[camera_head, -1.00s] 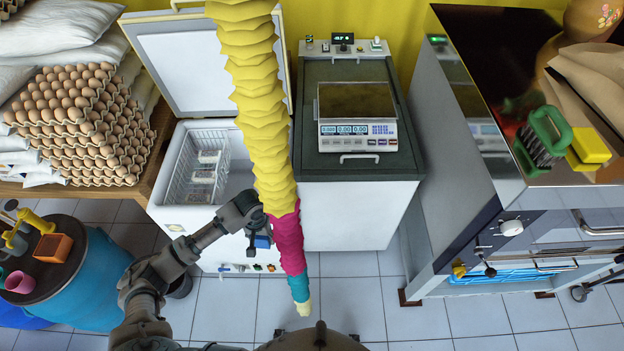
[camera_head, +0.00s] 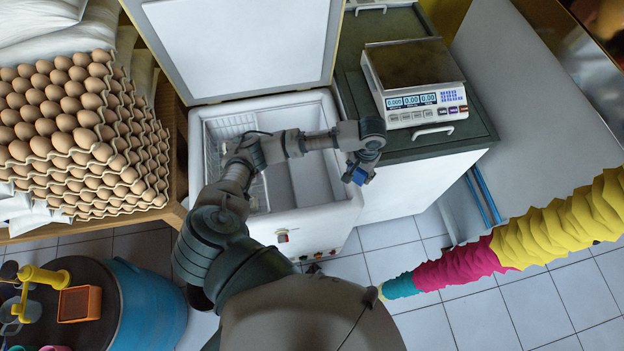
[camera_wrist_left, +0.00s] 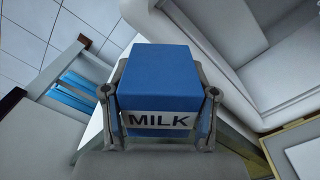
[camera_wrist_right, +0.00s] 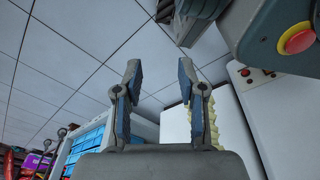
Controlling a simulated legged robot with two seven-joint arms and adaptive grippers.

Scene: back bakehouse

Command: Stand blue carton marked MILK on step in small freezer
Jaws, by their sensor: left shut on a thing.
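The small freezer (camera_head: 322,225) stands open, its lid raised at the back. A pale raised step (camera_head: 316,183) shows inside at the right, and my left arm crosses over the opening. My left gripper (camera_head: 359,174) is just outside the freezer's right rim in the head view, shut on the blue carton (camera_wrist_left: 160,72). The left wrist view shows the carton between both fingers, its MILK label facing the camera. The freezer interior shows at right there, beside the carton. My right gripper (camera_wrist_right: 158,75) is open and empty over the tiled floor; it is out of the head view.
A wire basket (camera_head: 229,127) fills the freezer's left part. A scale (camera_head: 415,85) sits on the dark-topped cabinet to the right. Stacked egg trays (camera_head: 85,140) and a blue barrel (camera_head: 150,305) stand at left. A coloured segmented sleeve (camera_head: 555,232) crosses at lower right.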

